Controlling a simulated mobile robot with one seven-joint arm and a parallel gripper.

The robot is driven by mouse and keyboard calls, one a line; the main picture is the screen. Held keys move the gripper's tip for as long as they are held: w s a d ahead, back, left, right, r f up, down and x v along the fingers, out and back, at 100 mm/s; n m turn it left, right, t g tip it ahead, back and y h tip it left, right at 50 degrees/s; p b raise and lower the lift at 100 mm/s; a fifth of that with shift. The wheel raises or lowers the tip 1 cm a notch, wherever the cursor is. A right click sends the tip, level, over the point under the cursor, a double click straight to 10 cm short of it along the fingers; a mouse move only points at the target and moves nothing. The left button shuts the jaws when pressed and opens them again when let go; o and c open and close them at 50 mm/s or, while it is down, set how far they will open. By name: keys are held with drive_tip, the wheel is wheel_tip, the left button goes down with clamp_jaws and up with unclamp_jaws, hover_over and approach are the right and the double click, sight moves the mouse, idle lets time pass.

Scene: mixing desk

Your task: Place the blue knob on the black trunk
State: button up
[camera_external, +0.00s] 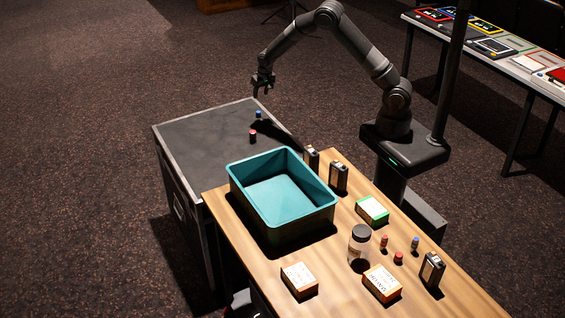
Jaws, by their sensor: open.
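The black trunk (200,140) stands at the left end of the wooden table, with a flat dark top and a light metal edge. A small blue knob (258,114) is on the trunk's top near its far right edge. A second small blue piece (415,243) stands on the table's right part. My gripper (261,92) is open and empty, pointing down above the trunk's far edge. It is apart from the blue knob on the trunk, which shows just below it in the picture.
A red knob (252,134) also is on the trunk. A teal bin (237,187) stands on the wooden table (345,285) beside the trunk. Small boxes, a jar (359,246), batteries and red pieces crowd the table's right. The trunk's left and middle top is clear.

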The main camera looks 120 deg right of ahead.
drive_tip(key=w+a+r+n+t+y, duration=0.1)
drive_tip(key=w+a+r+n, duration=0.3)
drive_tip(key=a+r, duration=0.9)
drive_tip(key=w+a+r+n+t, duration=0.25)
drive_tip(key=a+r, duration=0.65)
drive_tip(key=a, duration=0.7)
drive_tip(key=s+a+r+n+y, duration=0.1)
drive_tip(key=s+a+r+n, duration=0.15)
drive_tip(key=a, duration=0.45)
drive_tip(key=s+a+r+n, duration=0.2)
drive_tip(key=s+a+r, duration=0.15)
drive_tip(key=a, duration=0.35)
drive_tip(key=s+a+n+t+y, duration=0.1)
drive_tip(key=s+a+n, duration=0.4)
drive_tip(key=s+a, duration=0.6)
drive_tip(key=shift+a+r+n, duration=0.3)
drive_tip(key=shift+a+r, duration=0.1)
drive_tip(key=shift+r, duration=0.05)
drive_tip(key=shift+t, duration=0.25)
idle(1.9)
